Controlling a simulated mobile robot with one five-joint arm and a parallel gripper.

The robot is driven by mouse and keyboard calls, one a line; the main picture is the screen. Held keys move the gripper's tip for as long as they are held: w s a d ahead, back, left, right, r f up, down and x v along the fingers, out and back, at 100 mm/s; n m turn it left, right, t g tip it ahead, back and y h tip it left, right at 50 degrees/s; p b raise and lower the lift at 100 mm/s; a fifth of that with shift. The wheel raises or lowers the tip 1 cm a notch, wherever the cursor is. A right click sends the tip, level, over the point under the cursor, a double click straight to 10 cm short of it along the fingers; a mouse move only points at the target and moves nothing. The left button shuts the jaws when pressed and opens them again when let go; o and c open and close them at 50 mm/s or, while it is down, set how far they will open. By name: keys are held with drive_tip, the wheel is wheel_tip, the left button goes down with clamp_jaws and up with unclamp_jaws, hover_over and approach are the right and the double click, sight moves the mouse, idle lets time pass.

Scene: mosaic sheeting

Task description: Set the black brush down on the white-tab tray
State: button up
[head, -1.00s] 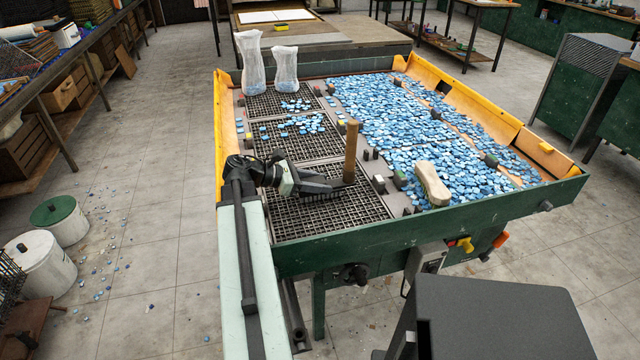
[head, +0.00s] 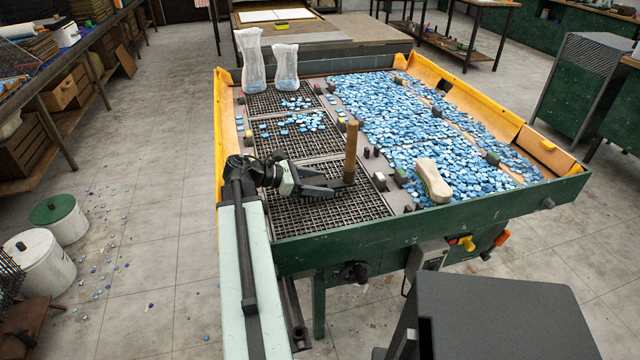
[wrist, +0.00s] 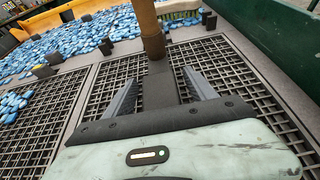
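The black brush stands with its wooden handle (head: 351,152) upright over the nearest mesh tray (head: 335,213) of the left column. In the wrist view, its black body (wrist: 160,92) lies between the two fingers of my gripper (wrist: 160,88), with a narrow gap on each side. The handle rises beyond the fingertips. My gripper (head: 318,185) is open and low over the same tray. The brush appears to rest on the mesh; its underside is hidden. A small tab (head: 380,179) with a pale top sits by this tray's right edge; its colour is hard to tell.
Blue mosaic pieces (head: 410,125) cover the right side of the table. A pale wooden block-like object (head: 432,181) lies on their near edge. Two clear bags (head: 285,67) stand on the farthest tray. The middle tray (head: 320,145) holds some blue pieces. Bare mesh surrounds the brush.

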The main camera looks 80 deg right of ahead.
drive_tip(key=p+v, duration=0.3)
drive_tip(key=v, duration=0.4)
drive_tip(key=shift+r, duration=0.15)
drive_tip(key=shift+w+a, duration=0.1)
drive_tip(key=shift+w, duration=0.2)
